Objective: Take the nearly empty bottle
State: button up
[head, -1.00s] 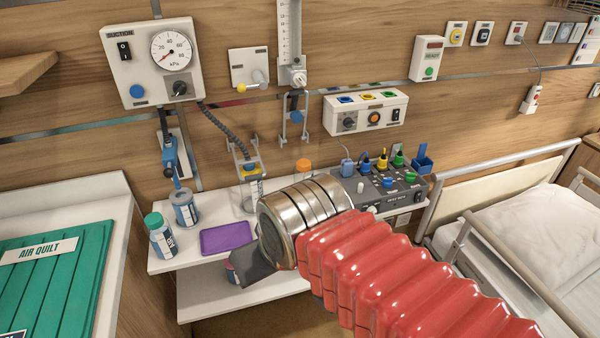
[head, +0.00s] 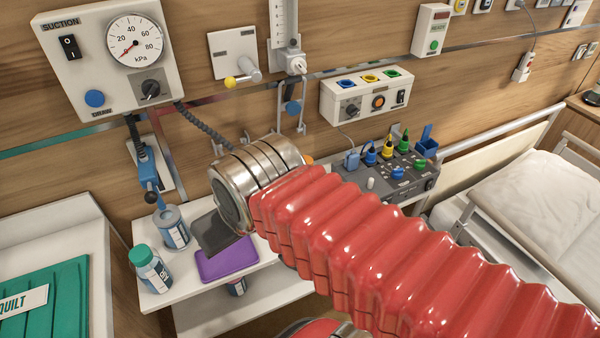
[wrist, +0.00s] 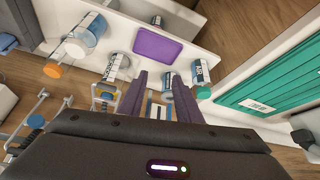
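In the head view, a bottle with a teal cap (head: 152,270) stands at the left end of the white shelf. A blue-and-white bottle (head: 174,230) stands behind it, beneath the blue wall fitting. Another bottle (head: 237,288) is on the lower shelf. The wrist view also shows an orange-capped bottle (wrist: 86,35) and a labelled container (wrist: 117,66). I cannot tell which bottle is nearly empty. My gripper (wrist: 160,82) is open, its two dark fingers apart, near the blue-and-white bottle (wrist: 169,77).
The purple tray (head: 228,264) lies on the shelf (head: 200,293), right of the bottles. The suction panel (head: 112,60) and hose (head: 200,125) are on the wall above. A dock with coloured plugs (head: 395,180) stands right. A green quilt panel (head: 50,310) is left.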

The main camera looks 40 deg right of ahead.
jog(key=shift+w+a, duration=0.15)
jog(key=shift+w, duration=0.05)
jog(key=shift+o, duration=0.5)
